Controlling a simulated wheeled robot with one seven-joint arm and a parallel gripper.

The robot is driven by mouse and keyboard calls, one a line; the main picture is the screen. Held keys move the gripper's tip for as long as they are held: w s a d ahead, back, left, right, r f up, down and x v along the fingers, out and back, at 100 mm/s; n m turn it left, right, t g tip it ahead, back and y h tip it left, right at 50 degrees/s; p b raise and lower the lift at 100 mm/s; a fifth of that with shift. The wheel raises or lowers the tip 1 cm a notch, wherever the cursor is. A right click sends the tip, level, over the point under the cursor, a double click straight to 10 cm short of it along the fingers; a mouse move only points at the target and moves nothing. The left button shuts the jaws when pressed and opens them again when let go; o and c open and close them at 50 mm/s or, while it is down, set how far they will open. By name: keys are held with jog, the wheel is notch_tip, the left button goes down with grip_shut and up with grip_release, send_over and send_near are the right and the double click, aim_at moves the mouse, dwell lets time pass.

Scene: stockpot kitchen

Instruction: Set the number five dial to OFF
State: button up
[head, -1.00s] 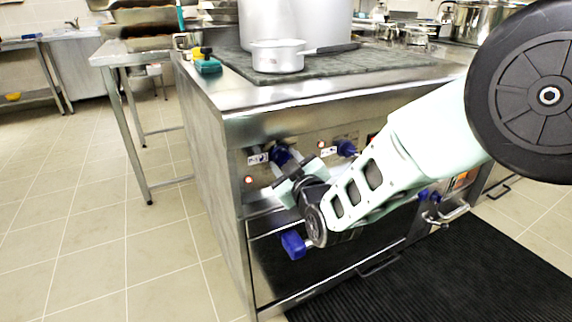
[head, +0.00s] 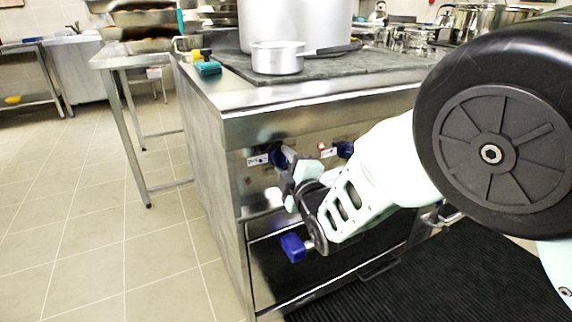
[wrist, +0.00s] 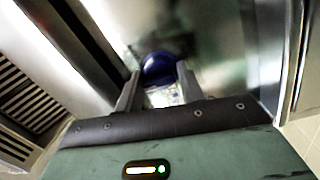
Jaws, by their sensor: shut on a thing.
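In the wrist view the blue dial (wrist: 160,69) shows between the two fingertips of my gripper (wrist: 158,80). A second blue dial (head: 345,149) is further right on the panel, with its own label (head: 328,152). The dial's pointer and its marks cannot be made out. My arm hides the panel's right part.
A small pot (head: 277,62) and a large stockpot (head: 295,22) stand on the stove top (head: 330,68). A dark oven front lies below the panel. A black ribbed mat (head: 430,280) covers the floor at right. The tiled floor at left (head: 110,250) is clear.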

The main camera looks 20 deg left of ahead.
jog(key=shift+f+n, duration=0.2)
jog(key=shift+n, duration=0.2)
jog(key=o, duration=1)
jog(key=shift+r, duration=0.1)
jog(key=p+v, duration=0.2)
jog(key=v, duration=1.5)
jog(key=shift+s+d, duration=0.1)
jog(key=shift+d, duration=0.1)
